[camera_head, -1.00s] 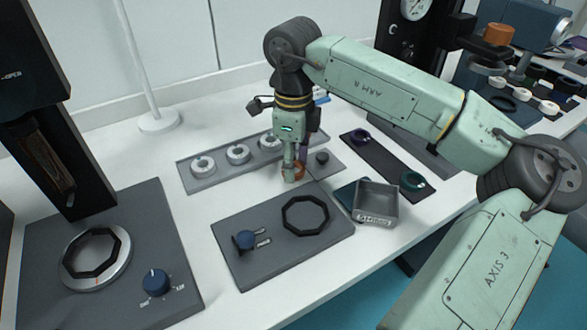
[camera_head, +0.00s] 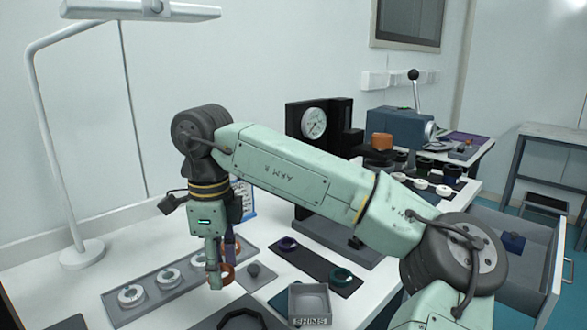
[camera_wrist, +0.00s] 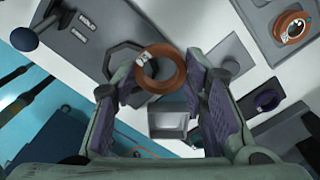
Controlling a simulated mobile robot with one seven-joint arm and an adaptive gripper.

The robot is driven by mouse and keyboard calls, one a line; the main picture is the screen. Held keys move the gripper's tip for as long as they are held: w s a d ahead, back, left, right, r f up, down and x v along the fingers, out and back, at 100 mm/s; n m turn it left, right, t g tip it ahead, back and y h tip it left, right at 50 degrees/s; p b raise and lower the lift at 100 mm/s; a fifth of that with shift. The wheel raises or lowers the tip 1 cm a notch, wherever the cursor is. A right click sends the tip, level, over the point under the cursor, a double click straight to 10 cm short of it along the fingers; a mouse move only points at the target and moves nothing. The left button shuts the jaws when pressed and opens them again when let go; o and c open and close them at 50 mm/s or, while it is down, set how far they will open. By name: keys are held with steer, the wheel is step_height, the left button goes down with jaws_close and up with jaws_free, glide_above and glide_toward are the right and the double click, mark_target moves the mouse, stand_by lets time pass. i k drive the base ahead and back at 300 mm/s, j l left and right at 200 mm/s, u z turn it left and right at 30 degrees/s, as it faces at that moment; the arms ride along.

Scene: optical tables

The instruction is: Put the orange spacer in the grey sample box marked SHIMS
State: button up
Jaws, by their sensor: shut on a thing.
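My gripper (camera_head: 218,280) is shut on the orange spacer (camera_head: 228,272), a ring that shows between the fingers in the wrist view (camera_wrist: 160,68). In the head view they are at the right end of the long grey tray; any gap below the spacer cannot be judged. The grey sample box (camera_head: 310,298), with SHIMS on its front, is open-topped and stands to the right of my gripper, near the lower edge. It also shows beyond the fingers in the wrist view (camera_wrist: 168,122). Its visible inside looks empty.
The grey tray (camera_head: 118,308) holds several white rings. A dark mat (camera_head: 318,262) with a purple ring (camera_head: 287,244) and a green ring (camera_head: 342,278) lies behind the box. A lamp (camera_head: 82,252) stands at left.

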mark_target(309, 307)
steer(key=k+l, duration=0.1)
steer(key=k, duration=0.3)
steer(key=k+l, duration=0.15)
steer(key=k, duration=0.3)
steer(key=k+l, duration=0.1)
steer(key=k, duration=0.3)
